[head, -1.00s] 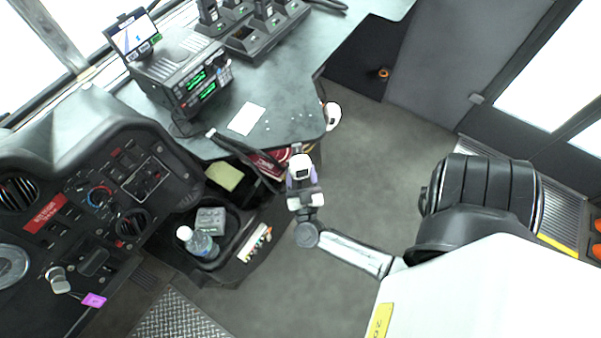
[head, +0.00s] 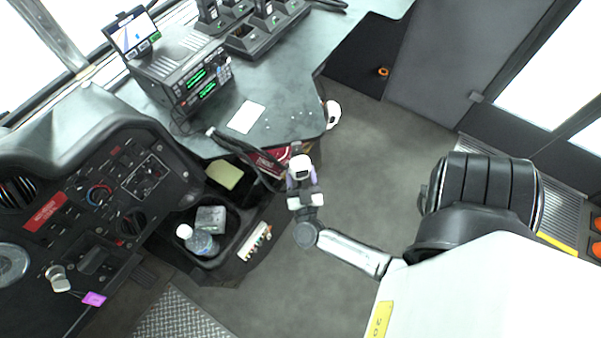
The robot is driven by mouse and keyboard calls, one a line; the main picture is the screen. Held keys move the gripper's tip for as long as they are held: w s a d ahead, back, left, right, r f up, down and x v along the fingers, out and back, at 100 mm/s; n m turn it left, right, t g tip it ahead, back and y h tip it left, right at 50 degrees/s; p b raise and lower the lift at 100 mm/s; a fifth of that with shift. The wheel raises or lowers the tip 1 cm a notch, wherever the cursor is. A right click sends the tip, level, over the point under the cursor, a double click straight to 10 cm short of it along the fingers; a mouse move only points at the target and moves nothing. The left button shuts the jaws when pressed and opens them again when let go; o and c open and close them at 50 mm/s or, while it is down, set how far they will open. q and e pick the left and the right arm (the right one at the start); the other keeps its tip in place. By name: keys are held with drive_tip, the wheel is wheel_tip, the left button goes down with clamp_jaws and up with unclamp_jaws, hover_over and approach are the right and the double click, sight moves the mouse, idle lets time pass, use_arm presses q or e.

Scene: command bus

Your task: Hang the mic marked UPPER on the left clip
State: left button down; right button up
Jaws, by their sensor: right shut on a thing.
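My right gripper (head: 301,182) shows near the middle of the head view, beside the desk's front edge. Its purple-tipped fingers are shut on a small white-topped thing with a dark patch (head: 301,163). It may be a mic, but no marking on it is legible. A black cord or strap (head: 238,150) runs from the desk edge towards the gripper. A second white rounded thing (head: 333,113) sits at the desk's right edge, apart from the gripper. I cannot make out the left clip or the word UPPER. My left gripper is not in view.
A radio unit (head: 188,82) with green displays and a white card (head: 246,117) are on the desk (head: 285,98). A red item (head: 268,160) lies under its edge. A bottle (head: 203,243) stands in the console tray. A black seat (head: 487,195) is at right; the floor between is clear.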

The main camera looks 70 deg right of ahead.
drive_tip(key=shift+f, duration=0.1)
idle(0.3)
drive_tip(key=o, duration=0.9)
drive_tip(key=shift+a+f, duration=0.1)
drive_tip(key=shift+s+a+f, duration=0.15)
drive_tip(key=shift+s+a, duration=0.05)
drive_tip(key=b+v, duration=0.1)
drive_tip(key=v, duration=0.5)
drive_tip(key=shift+s+a, duration=0.15)
drive_tip(key=shift+a, duration=0.15)
